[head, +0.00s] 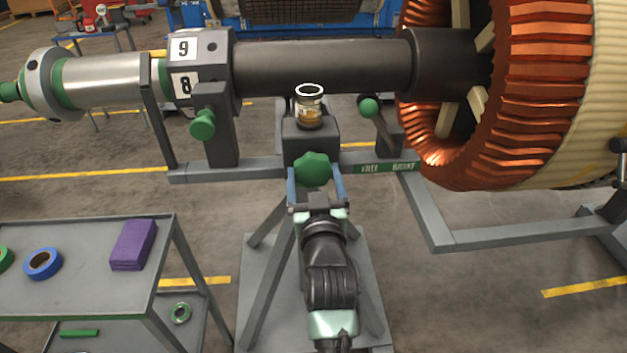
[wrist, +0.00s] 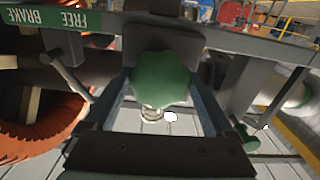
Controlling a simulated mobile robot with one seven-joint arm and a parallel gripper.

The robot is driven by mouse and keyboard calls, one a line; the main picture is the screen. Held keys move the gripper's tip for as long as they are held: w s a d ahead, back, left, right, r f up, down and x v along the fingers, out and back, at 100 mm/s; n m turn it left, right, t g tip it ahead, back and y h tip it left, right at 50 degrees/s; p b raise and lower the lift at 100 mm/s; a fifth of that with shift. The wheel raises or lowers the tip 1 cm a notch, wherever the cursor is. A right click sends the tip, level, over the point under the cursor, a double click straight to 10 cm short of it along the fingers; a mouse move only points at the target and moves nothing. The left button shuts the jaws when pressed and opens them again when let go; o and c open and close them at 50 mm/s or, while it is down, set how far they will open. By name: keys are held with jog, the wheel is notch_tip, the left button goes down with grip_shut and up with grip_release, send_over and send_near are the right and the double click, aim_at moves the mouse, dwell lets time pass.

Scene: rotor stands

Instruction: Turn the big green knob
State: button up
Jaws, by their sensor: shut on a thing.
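The big green knob (head: 312,169) is a lobed knob on the front of the grey stand, below the rotor shaft. In the wrist view the knob (wrist: 163,78) sits between the two fingers. My gripper (head: 316,182) reaches forward to it with one finger on each side and is shut on it. The knob hides part of the stand block behind it. A label reading "FREE BRAKE" (head: 388,168) is on the crossbar to the right, and it also shows in the wrist view (wrist: 48,18).
A smaller green knob (head: 203,124) is at left and a green-balled lever (head: 369,107) at right. The copper-wound rotor (head: 545,90) is at right. A grey cart (head: 85,300) stands at lower left.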

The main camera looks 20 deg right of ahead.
jog(key=shift+f+n, duration=0.1)
jog(key=shift+n, duration=0.5)
jog(key=o, duration=1.1)
jog(key=v, duration=1.3)
jog(key=shift+p, duration=0.35)
jog(key=shift+r, duration=0.2)
